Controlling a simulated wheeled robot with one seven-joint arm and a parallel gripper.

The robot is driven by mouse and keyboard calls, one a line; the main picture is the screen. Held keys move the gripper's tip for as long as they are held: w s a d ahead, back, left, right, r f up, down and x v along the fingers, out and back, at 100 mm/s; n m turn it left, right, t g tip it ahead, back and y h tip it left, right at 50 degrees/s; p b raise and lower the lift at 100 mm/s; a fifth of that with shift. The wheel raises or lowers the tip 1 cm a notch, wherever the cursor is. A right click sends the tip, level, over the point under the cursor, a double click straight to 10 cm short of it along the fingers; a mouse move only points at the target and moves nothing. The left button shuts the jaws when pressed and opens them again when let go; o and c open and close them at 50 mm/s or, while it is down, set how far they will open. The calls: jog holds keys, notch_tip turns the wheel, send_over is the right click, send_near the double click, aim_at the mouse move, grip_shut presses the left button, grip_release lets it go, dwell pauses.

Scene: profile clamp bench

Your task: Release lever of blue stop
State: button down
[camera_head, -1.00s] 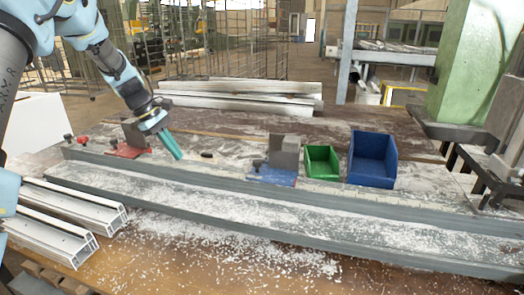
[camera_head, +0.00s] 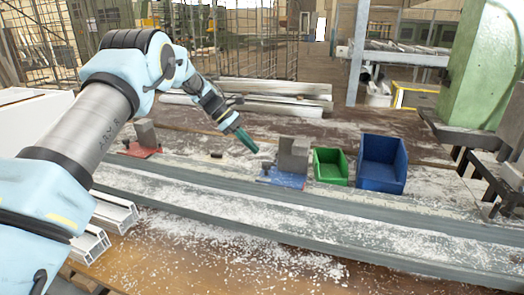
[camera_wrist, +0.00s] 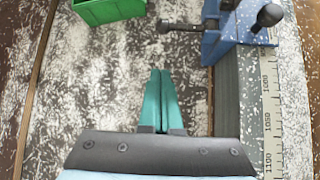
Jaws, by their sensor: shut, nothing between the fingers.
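The blue stop (camera_head: 284,179) sits on the rail with a grey block (camera_head: 294,154) at it. In the wrist view the blue stop (camera_wrist: 228,38) is at the upper right, with a dark lever (camera_wrist: 180,27) reaching out to its left and a black knob (camera_wrist: 268,16) at its right. My gripper (camera_head: 255,150) is shut and empty, its teal fingers just left of and above the blue stop. In the wrist view the fingertips (camera_wrist: 160,72) are apart from the lever. The lever is too small to make out in the head view.
A green bin (camera_head: 330,167) and a blue bin (camera_head: 382,165) stand right of the blue stop. A red stop (camera_head: 140,150) is farther left on the rail (camera_head: 210,178). A scale strip (camera_wrist: 268,120) runs along the rail. White chips cover the bench.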

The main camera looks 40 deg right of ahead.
aim_at(276, 159)
jog(key=p+x, duration=0.3)
jog(key=x, duration=0.5)
jog(key=shift+s+d+p, duration=0.3)
jog(key=shift+s+p, duration=0.05)
jog(key=shift+p, duration=0.35)
jog(key=r+p, duration=0.1)
jog(key=r, duration=0.2)
jog(key=shift+s+p, duration=0.3)
jog(key=shift+p, duration=0.05)
jog(key=shift+r+t+h+b, duration=0.2)
jog(key=shift+t+h+b, duration=0.1)
jog(key=shift+h+b, duration=0.4)
